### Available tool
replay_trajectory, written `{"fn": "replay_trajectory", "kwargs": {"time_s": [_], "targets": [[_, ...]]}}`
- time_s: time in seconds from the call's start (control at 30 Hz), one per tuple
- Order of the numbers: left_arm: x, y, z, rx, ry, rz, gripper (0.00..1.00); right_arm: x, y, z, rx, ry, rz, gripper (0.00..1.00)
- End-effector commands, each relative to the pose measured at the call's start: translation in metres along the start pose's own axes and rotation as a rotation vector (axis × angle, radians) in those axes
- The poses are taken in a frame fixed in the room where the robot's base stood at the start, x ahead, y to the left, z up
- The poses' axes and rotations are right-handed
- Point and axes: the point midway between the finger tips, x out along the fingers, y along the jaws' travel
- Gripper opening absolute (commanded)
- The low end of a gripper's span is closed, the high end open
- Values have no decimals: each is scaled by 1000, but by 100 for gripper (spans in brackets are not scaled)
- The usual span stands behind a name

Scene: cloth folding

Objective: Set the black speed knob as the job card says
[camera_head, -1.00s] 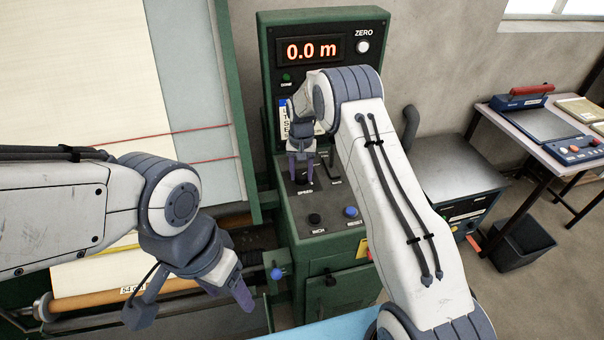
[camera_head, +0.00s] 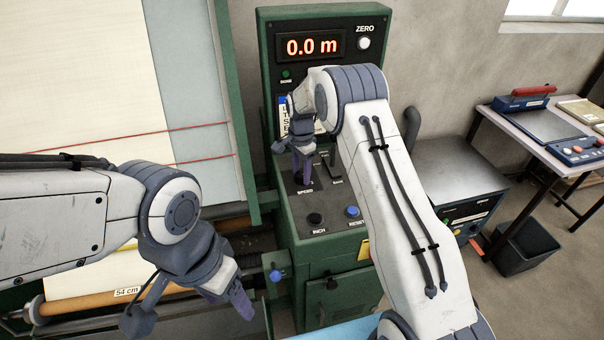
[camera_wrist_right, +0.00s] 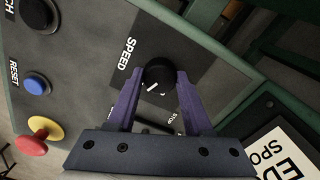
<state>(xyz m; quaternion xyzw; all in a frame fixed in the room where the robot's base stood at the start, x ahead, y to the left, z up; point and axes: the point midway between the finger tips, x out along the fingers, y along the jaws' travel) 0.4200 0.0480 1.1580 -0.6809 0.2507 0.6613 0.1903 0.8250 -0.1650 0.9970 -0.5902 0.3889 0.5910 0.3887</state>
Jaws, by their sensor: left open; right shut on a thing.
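The black speed knob (camera_wrist_right: 159,73) sits on a dark plate marked SPEED in the right wrist view. A short white mark shows on its face, pointing down and left in that picture. My right gripper (camera_wrist_right: 160,78) is shut on the knob, one purple finger on each side. In the head view my right gripper (camera_head: 303,168) hides most of the knob. The job card (camera_head: 284,116) on the console is mostly hidden behind my right wrist. A card with cut-off lettering (camera_wrist_right: 288,155) shows in the right wrist view. My left gripper (camera_head: 240,297) is open and empty, left of the console.
The INCH button (camera_head: 314,219) and blue RESET button (camera_head: 352,211) lie just in front of the knob. A red mushroom button (camera_wrist_right: 32,146) is near RESET. The display (camera_head: 311,46) reads 0.0 m.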

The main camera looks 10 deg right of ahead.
Motion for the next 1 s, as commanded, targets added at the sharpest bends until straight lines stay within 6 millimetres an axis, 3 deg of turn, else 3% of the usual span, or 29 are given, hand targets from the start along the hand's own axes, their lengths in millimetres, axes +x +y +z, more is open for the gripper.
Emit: {"fn": "replay_trajectory", "kwargs": {"time_s": [0.3,0.87,0.9,0.97,1.0], "targets": [[3,0,0,0,0,0,65,-1,-1,-1,133,2,-3,0],[3,0,0,0,0,0,65,-2,-1,-1,166,2,-4,0],[3,0,0,0,0,0,65,-2,-1,-1,166,2,-4,58],[3,0,0,0,0,0,65,-2,-1,-1,166,2,-4,81],[3,0,0,0,0,0,65,-2,-1,-1,165,2,-4,81]]}}
